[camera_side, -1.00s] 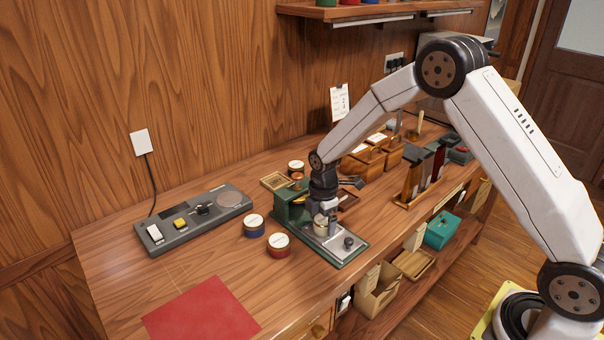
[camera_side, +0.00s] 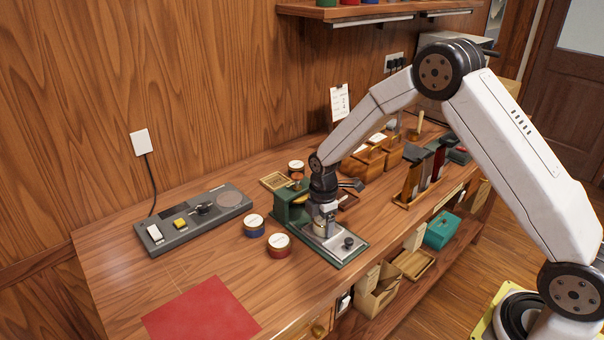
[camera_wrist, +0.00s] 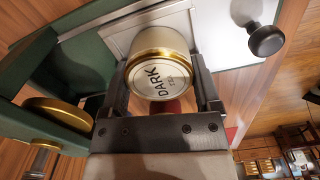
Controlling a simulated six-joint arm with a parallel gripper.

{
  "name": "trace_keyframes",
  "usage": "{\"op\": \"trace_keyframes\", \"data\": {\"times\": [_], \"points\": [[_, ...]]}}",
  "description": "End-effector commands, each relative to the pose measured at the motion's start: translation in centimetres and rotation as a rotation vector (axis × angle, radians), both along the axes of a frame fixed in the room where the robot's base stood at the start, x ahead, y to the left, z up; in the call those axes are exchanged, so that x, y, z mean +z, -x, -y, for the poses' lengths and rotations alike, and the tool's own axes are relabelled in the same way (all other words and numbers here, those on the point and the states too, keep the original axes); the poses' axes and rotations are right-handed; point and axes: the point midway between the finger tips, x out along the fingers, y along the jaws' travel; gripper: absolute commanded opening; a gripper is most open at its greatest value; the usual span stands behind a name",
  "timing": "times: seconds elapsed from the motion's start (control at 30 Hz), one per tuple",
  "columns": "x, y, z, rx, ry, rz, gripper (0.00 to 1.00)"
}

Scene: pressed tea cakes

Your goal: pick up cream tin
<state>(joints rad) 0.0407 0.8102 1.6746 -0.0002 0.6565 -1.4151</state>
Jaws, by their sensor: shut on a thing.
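The cream tin (camera_wrist: 160,48) has a gold rim and a pale lid that reads "DARK". In the wrist view it sits between the two dark fingers of my gripper (camera_wrist: 160,82), which is shut on its sides. In the side view my gripper (camera_side: 324,212) points down over the metal plate of the green press, and the tin (camera_side: 319,227) shows only in part below it. I cannot tell whether the tin touches the plate.
The green press (camera_side: 283,208) stands close on the left of my gripper, with a black knob (camera_side: 348,243) on its plate. A blue tin (camera_side: 254,229) and a red tin (camera_side: 278,249) stand nearby. A grey control panel (camera_side: 185,226) and red mat (camera_side: 203,312) lie further left.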

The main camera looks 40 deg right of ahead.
Motion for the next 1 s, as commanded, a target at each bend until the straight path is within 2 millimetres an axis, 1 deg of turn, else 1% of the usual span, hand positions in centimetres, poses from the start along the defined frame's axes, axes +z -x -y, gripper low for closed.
{"op": "trace_keyframes", "data": {"times": [0.2,0.37,0.47,0.6,0.77,1.0], "points": [[0.2,0.0,0.0,0.000,0.000,0.001,0.10],[0.9,0.0,0.0,0.000,0.000,0.001,0.10],[1.7,-0.1,0.0,0.000,0.000,0.002,0.10],[3.4,0.0,0.0,0.000,0.000,0.003,0.10],[4.9,1.4,0.0,0.000,0.000,0.002,0.10],[7.8,3.9,-0.1,0.000,0.000,0.002,0.10]]}}
